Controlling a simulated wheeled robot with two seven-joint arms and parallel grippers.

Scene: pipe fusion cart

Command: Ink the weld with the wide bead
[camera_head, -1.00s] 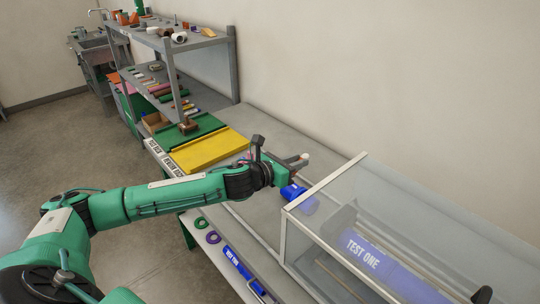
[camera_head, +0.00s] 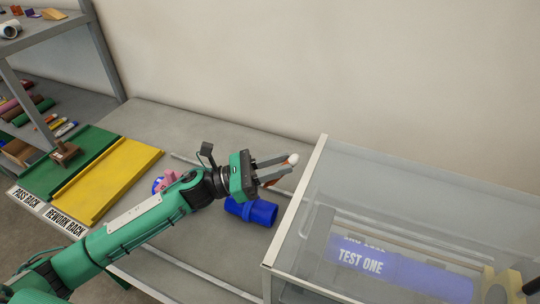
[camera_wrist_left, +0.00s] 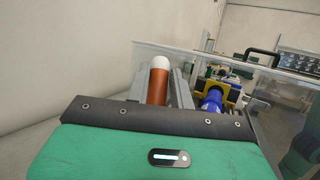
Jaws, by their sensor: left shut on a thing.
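My left gripper (camera_head: 272,171) is shut on an orange-brown cylinder with a rounded white tip, likely the inker; it also shows in the left wrist view (camera_wrist_left: 158,82). The white tip points to the right and is clear of other things. A short blue pipe (camera_head: 252,211) with a raised band lies on the grey bench just below the gripper in the head view, left of the clear case. Blue pipe parts also show in the left wrist view (camera_wrist_left: 211,101). Bead widths are too small to judge.
A pink and blue item (camera_head: 166,181) lies behind my left arm. The yellow rework rack (camera_head: 108,178) and green pass rack (camera_head: 80,160) are at left. The back bench is clear.

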